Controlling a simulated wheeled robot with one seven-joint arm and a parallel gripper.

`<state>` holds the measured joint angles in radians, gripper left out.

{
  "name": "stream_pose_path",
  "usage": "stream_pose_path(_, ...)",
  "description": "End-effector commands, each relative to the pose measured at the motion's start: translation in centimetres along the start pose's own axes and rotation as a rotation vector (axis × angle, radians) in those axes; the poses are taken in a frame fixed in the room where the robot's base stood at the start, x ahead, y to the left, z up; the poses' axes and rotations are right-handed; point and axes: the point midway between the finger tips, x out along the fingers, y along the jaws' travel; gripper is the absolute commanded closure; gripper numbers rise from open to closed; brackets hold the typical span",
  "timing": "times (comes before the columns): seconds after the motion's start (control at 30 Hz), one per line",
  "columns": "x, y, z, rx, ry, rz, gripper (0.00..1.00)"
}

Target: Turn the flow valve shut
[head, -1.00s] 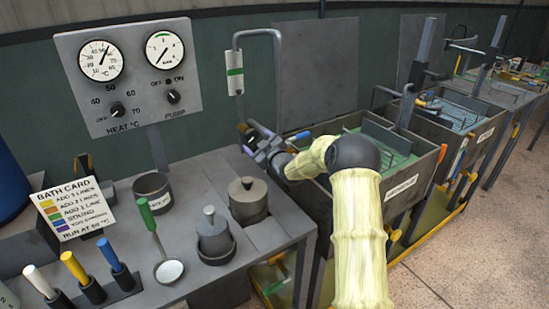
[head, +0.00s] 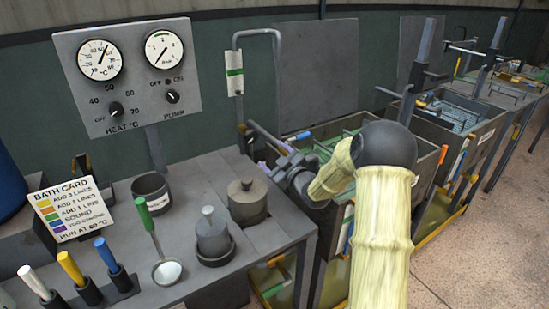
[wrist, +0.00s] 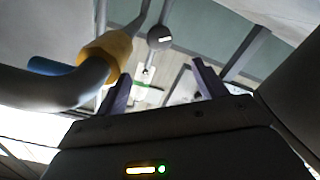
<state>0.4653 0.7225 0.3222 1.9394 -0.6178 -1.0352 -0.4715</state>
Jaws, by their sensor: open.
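My gripper (head: 272,156) is open and empty at the back right of the bench, beside the foot of a bent grey pipe (head: 278,75). Its purple fingertips show apart in the wrist view (wrist: 162,90). A yellow-orange collar (head: 242,128) sits low on the pipework, just left of and behind my fingers.
A flow tube with a green band (head: 235,72) hangs on the pipe. A gauge panel (head: 128,70) stands behind the bench. Lidded pots (head: 247,203) and a ladle (head: 165,271) stand in front. A tank (head: 425,152) is right of my gripper.

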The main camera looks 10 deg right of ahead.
Motion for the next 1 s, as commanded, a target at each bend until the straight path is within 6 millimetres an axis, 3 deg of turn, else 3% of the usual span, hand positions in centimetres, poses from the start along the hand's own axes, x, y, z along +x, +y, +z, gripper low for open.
stream_pose_path(0.37,-0.6,0.4,-0.9,0.038,-0.117,-0.025,0.29)
stream_pose_path(0.87,-6.1,0.5,-1.9,0.232,-0.565,-0.072,0.29)
stream_pose_path(1.0,-9.3,-0.5,-1.7,0.301,-0.692,-0.065,0.29)
